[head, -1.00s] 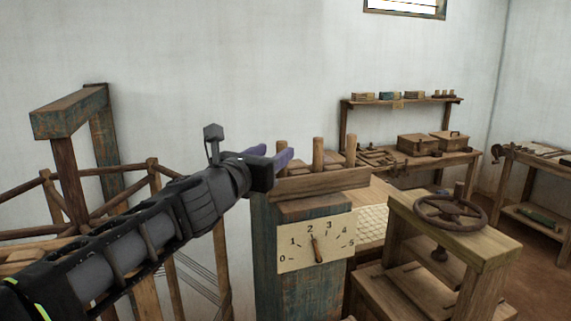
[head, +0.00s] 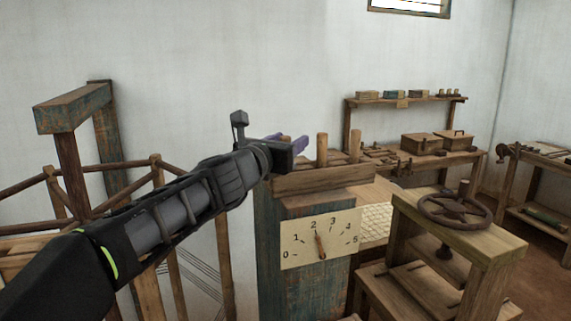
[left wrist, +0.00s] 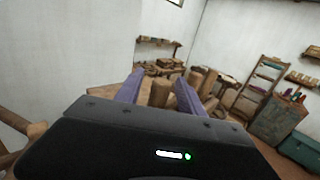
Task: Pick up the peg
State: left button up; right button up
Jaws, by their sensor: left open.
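Wooden pegs stand upright in a wooden rack (head: 320,181) on top of the dial post. The middle peg (head: 322,150) and the right peg (head: 355,146) show in the head view. The left one is hidden behind my left gripper (head: 289,142), whose purple fingers are apart at the rack's left end. In the left wrist view a peg (left wrist: 160,93) appears between the open fingers of the left gripper (left wrist: 158,88). I cannot tell whether it is inside the jaws or just beyond. Another peg (left wrist: 195,78) shows behind it. My right gripper is out of view.
A dial plate (head: 320,239) is on the post. A handwheel (head: 454,210) stands on a wooden frame to the right. A wooden beam frame (head: 72,108) stands at left. A bench with boxes (head: 422,143) is along the back wall.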

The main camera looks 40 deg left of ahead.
pick_arm(q)
jog(key=shift+w+a, duration=0.15)
jog(key=shift+w, duration=0.7)
grip_shut()
dwell(0.3)
